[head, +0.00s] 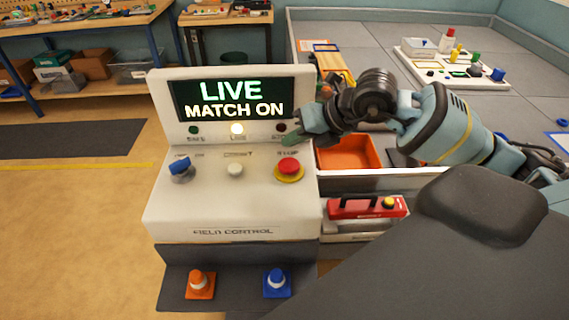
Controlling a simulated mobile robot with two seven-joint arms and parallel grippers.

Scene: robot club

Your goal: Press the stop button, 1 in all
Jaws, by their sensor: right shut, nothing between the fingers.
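The stop button (289,166) is a red mushroom cap on a yellow ring, at the right of the sloped face of a white field control console (235,205). The lettering above it is partly legible. The console's screen (235,98) reads "LIVE MATCH ON", and the middle lamp (237,129) below it glows. My right gripper (291,139) is shut and empty, above the stop button near the console's right lamp, and apart from the button. My left gripper is not in view.
A blue switch (180,165) and a white button (235,169) share the console's face. An orange bin (346,153) and a red case (367,207) are to its right. Open floor lies left.

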